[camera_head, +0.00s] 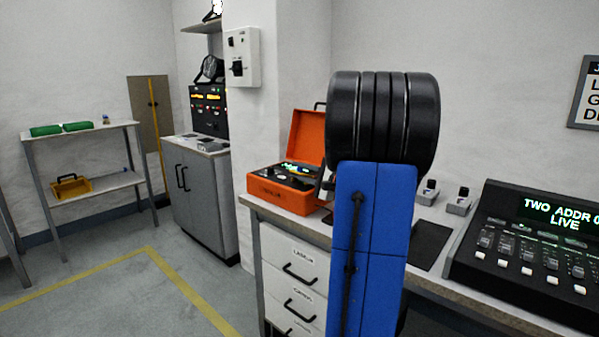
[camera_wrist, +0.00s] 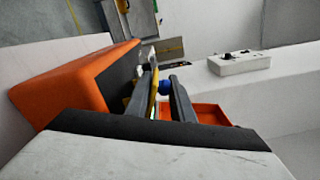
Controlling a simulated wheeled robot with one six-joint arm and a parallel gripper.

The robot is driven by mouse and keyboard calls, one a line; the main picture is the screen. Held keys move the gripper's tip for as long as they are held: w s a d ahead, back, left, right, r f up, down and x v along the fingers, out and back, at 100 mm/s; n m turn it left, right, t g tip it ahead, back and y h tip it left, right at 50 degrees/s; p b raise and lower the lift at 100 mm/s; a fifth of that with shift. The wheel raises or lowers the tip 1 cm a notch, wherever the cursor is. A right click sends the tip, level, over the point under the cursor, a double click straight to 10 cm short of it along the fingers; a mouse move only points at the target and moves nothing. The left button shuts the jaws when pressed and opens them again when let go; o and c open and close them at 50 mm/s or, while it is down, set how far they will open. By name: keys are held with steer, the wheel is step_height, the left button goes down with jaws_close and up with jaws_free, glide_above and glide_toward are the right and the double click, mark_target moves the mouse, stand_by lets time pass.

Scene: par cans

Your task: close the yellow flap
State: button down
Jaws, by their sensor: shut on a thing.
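The orange case (camera_head: 283,190) stands on the counter in the head view with its lid (camera_head: 308,137) raised. In the wrist view its orange shell (camera_wrist: 88,82) fills the left, and another orange part (camera_wrist: 206,113) shows right of the fingers. My gripper (camera_wrist: 160,82) reaches in between these parts. Its grey fingers are close together on a narrow yellow piece (camera_wrist: 154,84), which looks like the yellow flap. Most of the flap is hidden by the fingers, and my arm hides my gripper in the head view.
The counter holds a lighting console (camera_head: 530,250) and small grey boxes (camera_head: 459,204) on the right. White drawers (camera_head: 293,262) are below. A grey cabinet (camera_head: 197,195) stands at left. A wall box (camera_head: 242,57) hangs behind. The floor at left is clear.

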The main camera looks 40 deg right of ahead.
steer(key=shift+r, duration=0.1)
steer(key=c, duration=1.7)
jaws_free()
steer(key=m, duration=0.1)
steer(key=d+r+m, duration=0.1)
steer(key=m, duration=0.1)
steer(key=shift+d+m, duration=0.1)
steer(key=shift+m, duration=0.2)
steer(key=shift+d+r+m, duration=0.2)
steer(key=shift+d+m, duration=0.25)
steer(key=shift+m, duration=0.65)
steer(key=s, duration=1.1)
steer(key=s+d, duration=0.1)
steer(key=s, duration=0.5)
